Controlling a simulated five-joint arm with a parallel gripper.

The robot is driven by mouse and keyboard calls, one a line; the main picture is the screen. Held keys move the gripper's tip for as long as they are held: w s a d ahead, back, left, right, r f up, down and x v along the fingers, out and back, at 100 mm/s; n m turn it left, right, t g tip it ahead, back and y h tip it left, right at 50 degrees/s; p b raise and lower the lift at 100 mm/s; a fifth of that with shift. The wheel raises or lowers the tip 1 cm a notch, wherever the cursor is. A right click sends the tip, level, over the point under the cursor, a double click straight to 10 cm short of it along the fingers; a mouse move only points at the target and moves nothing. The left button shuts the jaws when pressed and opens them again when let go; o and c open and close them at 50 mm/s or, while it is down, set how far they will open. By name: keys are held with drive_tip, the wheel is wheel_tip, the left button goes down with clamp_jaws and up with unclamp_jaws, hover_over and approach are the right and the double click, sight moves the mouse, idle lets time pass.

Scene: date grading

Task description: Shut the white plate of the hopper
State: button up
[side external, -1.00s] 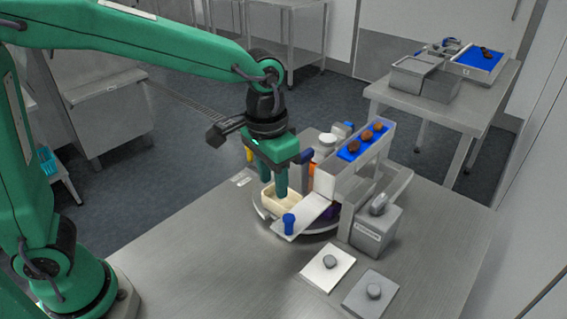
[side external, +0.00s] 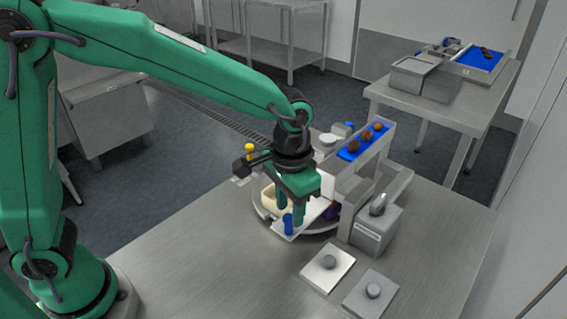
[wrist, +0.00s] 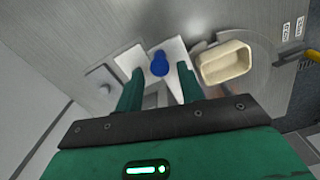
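The white plate (side external: 314,211) is lowered and slopes out from the foot of the hopper (side external: 379,152), over the turntable. It also shows in the wrist view (wrist: 178,50). A blue knob (side external: 287,222) stands near the plate's outer end, and it shows in the wrist view (wrist: 159,64). My gripper (side external: 290,222) is open and low over that end. In the wrist view its fingertips (wrist: 156,80) are on either side of the knob's line, with a gap to it. Whether they are level with the knob is unclear. My gripper hides part of the plate.
A cream tray (wrist: 225,63) sits on the round turntable beside the plate. Several brown dates lie on the hopper's blue bed (side external: 351,151). A grey box (side external: 376,231) stands right of the plate. White (side external: 313,276) and grey (side external: 358,301) pads with knobs lie in front.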

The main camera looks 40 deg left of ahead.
sight(290, 217)
drive_tip(key=shift+f, duration=2.2)
drive_tip(key=shift+c, duration=0.2)
clamp_jaws()
